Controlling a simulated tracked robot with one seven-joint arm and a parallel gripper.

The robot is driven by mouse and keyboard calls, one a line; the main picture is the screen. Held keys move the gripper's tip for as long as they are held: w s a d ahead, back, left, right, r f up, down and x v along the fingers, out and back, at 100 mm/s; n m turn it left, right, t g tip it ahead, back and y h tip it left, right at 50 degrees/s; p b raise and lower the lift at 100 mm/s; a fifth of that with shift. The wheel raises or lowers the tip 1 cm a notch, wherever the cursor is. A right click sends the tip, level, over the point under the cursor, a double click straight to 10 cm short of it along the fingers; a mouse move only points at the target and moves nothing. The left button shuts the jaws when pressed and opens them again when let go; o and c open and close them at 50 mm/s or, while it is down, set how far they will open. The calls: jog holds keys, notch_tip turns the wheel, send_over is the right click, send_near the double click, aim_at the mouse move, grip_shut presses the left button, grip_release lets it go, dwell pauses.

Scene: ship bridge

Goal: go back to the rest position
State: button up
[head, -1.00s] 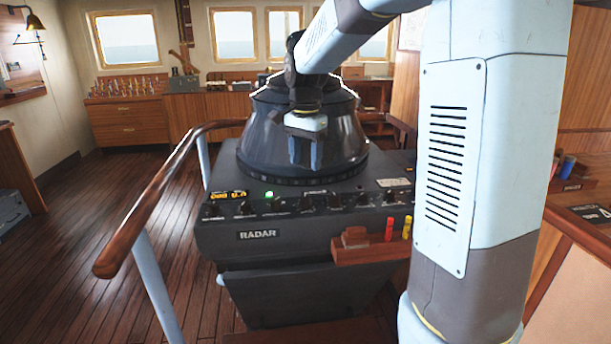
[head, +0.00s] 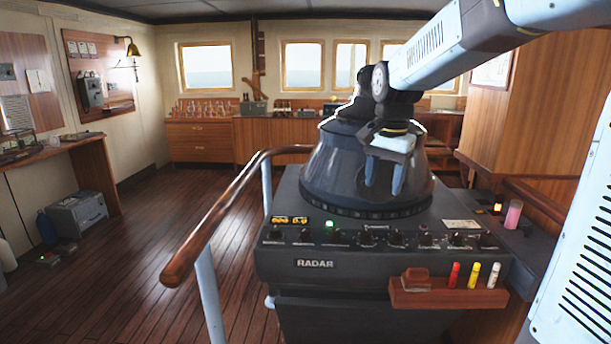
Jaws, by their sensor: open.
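My gripper (head: 385,178) hangs at the end of my arm, in front of the dark hood of the radar console (head: 300,264). Its two grey fingers point down and stand apart, with nothing seen between them. The arm reaches in from the right edge, over the console. I cannot tell whether the fingers touch the hood behind them.
A wooden handrail (head: 228,212) runs along the console's left side. A small wooden rack (head: 447,299) with red, yellow and white markers is on the console's front. A pink cylinder (head: 513,214) stands at its right.

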jog(key=s+d+n+t, duration=0.1)
jog(key=s+n, duration=0.3)
jog(key=s, duration=0.6)
jog(key=s+d+f+n+t, duration=0.1)
jog(key=s+d+n+t, duration=0.1)
jog(key=s, duration=0.8)
jog(key=shift+s+n+t, duration=0.3)
jog(key=shift+n+t, duration=0.4)
jog(key=shift+n, duration=0.5)
jog(key=shift+f, duration=0.1)
